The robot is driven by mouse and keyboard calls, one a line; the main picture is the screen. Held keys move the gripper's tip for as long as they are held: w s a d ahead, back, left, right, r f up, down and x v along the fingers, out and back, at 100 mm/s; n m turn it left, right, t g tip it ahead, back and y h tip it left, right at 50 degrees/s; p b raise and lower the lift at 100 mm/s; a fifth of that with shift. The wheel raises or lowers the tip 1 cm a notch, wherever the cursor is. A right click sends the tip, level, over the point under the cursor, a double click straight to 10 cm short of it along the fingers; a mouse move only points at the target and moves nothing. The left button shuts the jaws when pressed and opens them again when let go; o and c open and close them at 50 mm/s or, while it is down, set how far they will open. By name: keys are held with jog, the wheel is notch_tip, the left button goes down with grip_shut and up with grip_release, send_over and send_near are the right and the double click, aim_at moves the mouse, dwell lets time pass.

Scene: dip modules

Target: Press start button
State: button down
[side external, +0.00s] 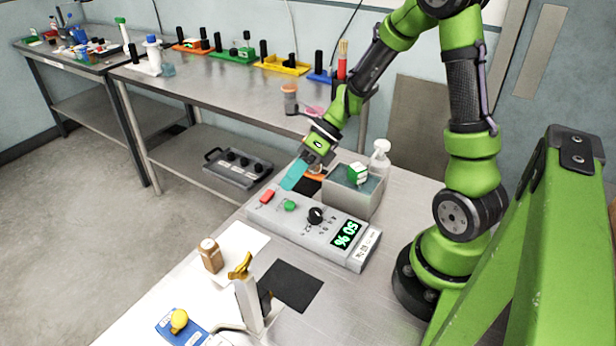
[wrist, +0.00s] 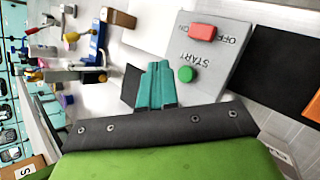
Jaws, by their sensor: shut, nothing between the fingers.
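A grey control box (side external: 305,228) lies on the metal table. It carries a red switch (side external: 267,196), a round green button (side external: 290,206), a black knob (side external: 316,215) and a green digital display (side external: 346,235). In the wrist view the green button (wrist: 187,74) sits beside the word START, and the red switch (wrist: 202,32) beside OFF and ON. My gripper (side external: 288,187) has teal fingers, shut and empty, pointing down close to the red and green controls. In the wrist view my gripper's fingertips (wrist: 158,66) are left of the green button and do not cover it.
A grey bin (side external: 352,196) with a green-and-white cube (side external: 358,173) stands behind the box. A brown bottle (side external: 211,255), a black mat (side external: 291,286) and a stand with a yellow top (side external: 247,295) are in front.

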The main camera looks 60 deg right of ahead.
aim_at(293, 202)
jog(key=shift+f, duration=1.35)
dwell(1.1)
jog(key=shift+f, duration=0.4)
jog(key=shift+f, duration=0.4)
dwell(0.5)
jog(key=shift+r, duration=0.85)
jog(key=shift+r, duration=2.5)
